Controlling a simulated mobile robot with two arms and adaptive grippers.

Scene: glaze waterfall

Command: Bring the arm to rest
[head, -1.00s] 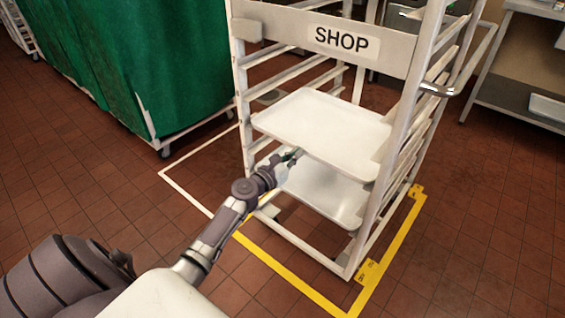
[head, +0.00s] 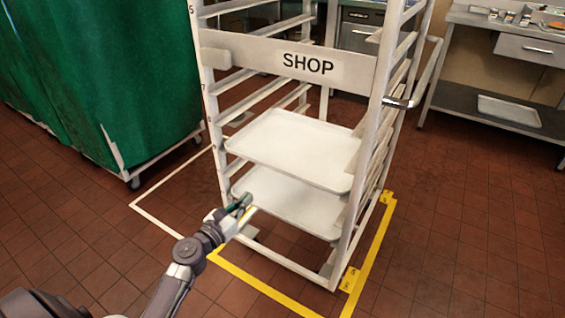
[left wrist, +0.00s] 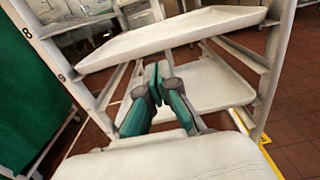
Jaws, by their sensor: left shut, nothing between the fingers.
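My left gripper (head: 243,204) is in front of the white rack's lower left side, near the edge of the lower tray. In the left wrist view the left gripper (left wrist: 157,72) has its two green fingers together with nothing between them. The white rack (head: 222,48) carries a SHOP sign (head: 308,64). It holds an upper tray (head: 290,150) and a lower tray (head: 290,203), both bare and roughly level. Whether the gripper touches the rack or a tray I cannot tell. My right gripper is not in view.
A green-covered cart (head: 100,80) stands at the left. Yellow floor tape (head: 265,290) and white tape (head: 165,180) mark the floor around the rack. A steel counter (head: 500,22) with a tray on its lower shelf (head: 510,110) is at the back right. The right floor is clear.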

